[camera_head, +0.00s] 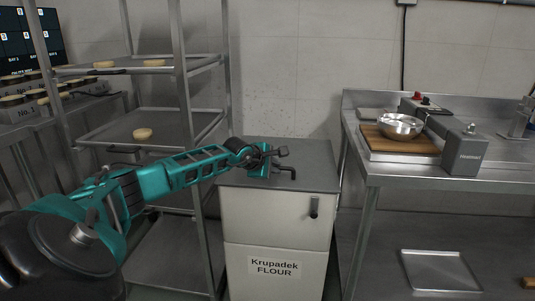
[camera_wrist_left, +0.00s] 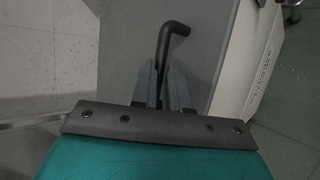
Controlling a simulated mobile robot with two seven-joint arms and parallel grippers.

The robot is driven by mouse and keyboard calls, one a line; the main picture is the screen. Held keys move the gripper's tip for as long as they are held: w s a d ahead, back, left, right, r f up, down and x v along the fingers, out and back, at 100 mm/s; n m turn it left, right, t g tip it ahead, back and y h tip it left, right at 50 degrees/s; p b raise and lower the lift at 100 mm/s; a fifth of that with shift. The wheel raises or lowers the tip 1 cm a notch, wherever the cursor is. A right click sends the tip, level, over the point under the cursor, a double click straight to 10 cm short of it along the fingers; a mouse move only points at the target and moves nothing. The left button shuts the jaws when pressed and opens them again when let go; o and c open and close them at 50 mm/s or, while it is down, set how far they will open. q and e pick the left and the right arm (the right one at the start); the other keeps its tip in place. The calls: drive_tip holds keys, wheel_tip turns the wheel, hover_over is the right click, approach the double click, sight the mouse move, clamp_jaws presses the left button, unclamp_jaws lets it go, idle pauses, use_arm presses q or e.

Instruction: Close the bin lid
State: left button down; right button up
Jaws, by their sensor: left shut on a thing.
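The white flour bin (camera_head: 274,218), labelled "Krupadek FLOUR", stands in the middle of the head view. Its grey lid (camera_head: 312,158) looks flat across the top, though I cannot tell whether it is fully seated. My left gripper (camera_head: 275,161) is just above the lid. In the left wrist view its two fingers (camera_wrist_left: 162,88) are shut on a black bent handle (camera_wrist_left: 173,33), whose hooked end sticks out beyond them. The handle also shows on the lid in the head view (camera_head: 289,171). My right gripper is not in view.
A steel rack (camera_head: 181,85) with trays stands left of the bin. A steel table (camera_head: 378,171) on the right holds a metal bowl (camera_head: 400,126) and a grey appliance (camera_head: 462,150). A flat tray (camera_head: 438,270) lies low at right.

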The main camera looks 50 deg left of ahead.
use_arm(q)
drive_tip(key=shift+f, duration=0.2)
drive_tip(key=c, duration=1.4)
unclamp_jaws()
drive_tip(key=shift+r, duration=0.1)
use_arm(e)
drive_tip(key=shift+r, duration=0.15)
use_arm(q)
drive_tip(key=shift+s+r, duration=0.1)
drive_tip(key=shift+s+r, duration=0.2)
drive_tip(key=v, duration=1.2)
drive_tip(key=shift+d+p, duration=0.2)
drive_tip(key=shift+p, duration=0.1)
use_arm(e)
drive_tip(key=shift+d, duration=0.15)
use_arm(q)
drive_tip(key=shift+s+f, duration=0.1)
